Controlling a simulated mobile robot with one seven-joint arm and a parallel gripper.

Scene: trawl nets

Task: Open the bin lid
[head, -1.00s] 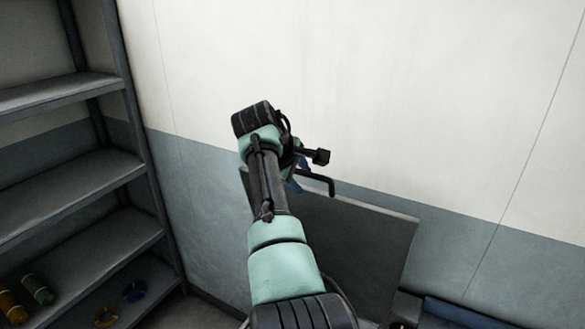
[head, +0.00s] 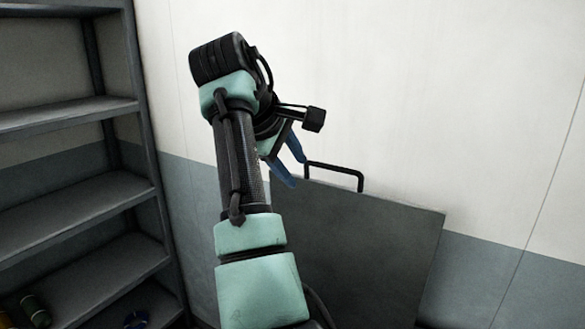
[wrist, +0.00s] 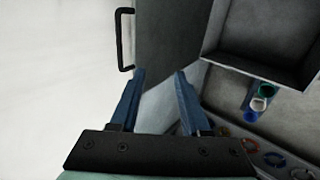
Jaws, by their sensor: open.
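The bin lid (head: 365,245) is a flat dark grey panel standing raised and steeply upright in front of the wall in the head view. Its black bar handle (head: 337,170) is on its top edge. My gripper (head: 300,170) has two blue fingers, spread apart and empty, just left of the handle. In the wrist view the open gripper (wrist: 160,76) has nothing between its fingertips. The lid (wrist: 168,35) and handle (wrist: 122,40) show beyond them, with the handle up and left of the left finger. The bin body is not clearly seen.
A grey metal shelf rack (head: 75,195) stands at the left, with a few small items low down. The wall (head: 430,90) is close behind the lid. In the wrist view, coloured rings (wrist: 275,158) and several small coloured items lie at the right.

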